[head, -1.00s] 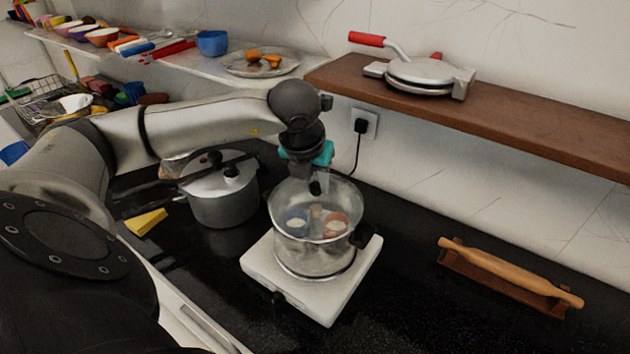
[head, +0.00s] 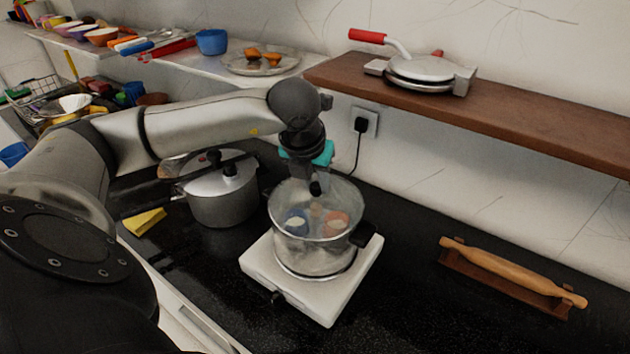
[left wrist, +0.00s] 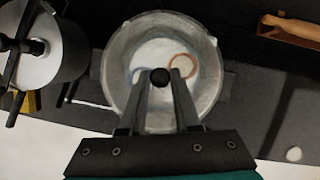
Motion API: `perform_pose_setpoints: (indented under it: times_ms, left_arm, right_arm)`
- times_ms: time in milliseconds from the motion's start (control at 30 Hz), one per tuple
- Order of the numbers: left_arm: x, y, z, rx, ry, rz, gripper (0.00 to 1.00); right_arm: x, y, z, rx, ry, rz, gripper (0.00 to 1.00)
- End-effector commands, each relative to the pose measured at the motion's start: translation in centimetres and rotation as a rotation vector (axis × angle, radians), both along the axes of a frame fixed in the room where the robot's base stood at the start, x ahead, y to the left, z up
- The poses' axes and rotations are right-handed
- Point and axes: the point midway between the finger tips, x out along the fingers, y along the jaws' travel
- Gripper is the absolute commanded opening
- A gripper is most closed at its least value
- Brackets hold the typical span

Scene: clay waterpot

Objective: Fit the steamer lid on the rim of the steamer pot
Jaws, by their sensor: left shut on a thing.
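The steamer pot (head: 313,262) is a clear glass-like pot with dark side handles, standing on a white hotplate. The steamer lid (head: 340,192) is transparent with a black knob (head: 316,188), and lies level over the pot's mouth. In the left wrist view the knob (left wrist: 160,77) sits between my left gripper's fingertips, and the round pot (left wrist: 118,92) lies beneath. My left gripper (head: 314,178) is shut on the lid's knob from above. The clear glass hides whether the lid edge touches the rim all round. My right gripper is not in view.
The hotplate (head: 325,308) stands on the black counter. A pressure cooker (head: 222,205) is close on the left, beside a yellow sponge (head: 146,221). A rolling pin (head: 515,270) lies on the right. A wooden shelf (head: 540,115) runs behind. The front right counter is clear.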

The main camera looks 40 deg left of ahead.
Motion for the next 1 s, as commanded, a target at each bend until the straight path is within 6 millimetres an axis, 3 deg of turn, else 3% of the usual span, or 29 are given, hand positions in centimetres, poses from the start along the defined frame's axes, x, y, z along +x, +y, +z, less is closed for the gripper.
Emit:
perform_pose_setpoints:
  times_ms: [33,67,333,533,833,1000]
  left_arm:
    - [0.04,0.01,0.08,0.000,-0.002,0.000,0.00]
    - [0.04,0.01,0.08,0.000,-0.002,0.000,0.33]
    - [0.02,0.01,0.03,0.000,-0.001,0.000,0.63]
    - [0.00,0.01,0.00,0.000,0.000,0.000,0.66]
    - [-0.02,0.00,-0.04,0.000,0.001,0.000,0.99]
    - [-0.01,0.01,-0.03,0.000,0.001,0.000,1.00]
  right_arm:
    - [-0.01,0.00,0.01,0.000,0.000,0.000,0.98]
    - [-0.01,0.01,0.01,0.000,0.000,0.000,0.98]
    - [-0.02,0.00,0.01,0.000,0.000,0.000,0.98]
    - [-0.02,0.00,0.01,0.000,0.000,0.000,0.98]
    - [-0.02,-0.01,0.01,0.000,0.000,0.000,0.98]
    - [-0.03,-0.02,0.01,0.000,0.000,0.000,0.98]
